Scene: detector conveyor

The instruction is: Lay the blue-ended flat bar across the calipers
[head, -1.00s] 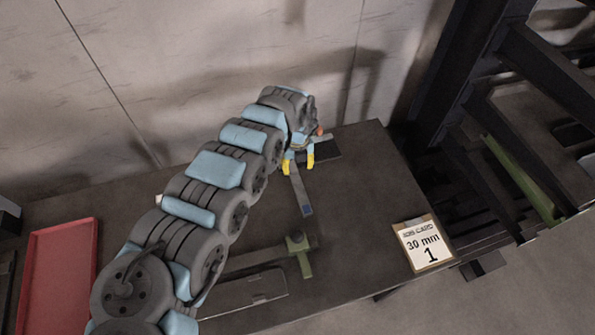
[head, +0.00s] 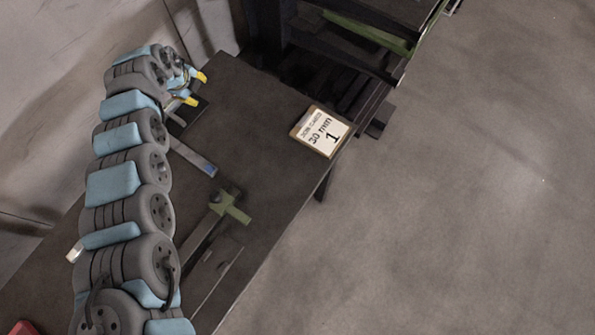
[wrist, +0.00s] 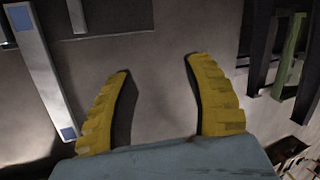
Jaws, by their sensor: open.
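The flat bar (head: 188,155) is grey and lies on the table, with one blue end near the calipers; its far end is hidden behind my arm in the head view. In the wrist view the flat bar (wrist: 42,75) lies left of my gripper, with both blue ends showing. The calipers (head: 231,206), with a green jaw and a grey beam, lie on the table nearer the front; part of the beam is hidden. My gripper (head: 197,88) is open and empty, above the table's far end. In the wrist view its yellow fingers (wrist: 158,66) stand wide apart with nothing between them.
A dark mat (head: 187,118) lies beside the bar. A job card (head: 320,132) reading "30 mm 1" is at the right table edge. A corner of a red tray (head: 22,329) shows at bottom left. Dark racking (head: 330,60) stands beyond the table. Open table surface lies between bar and card.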

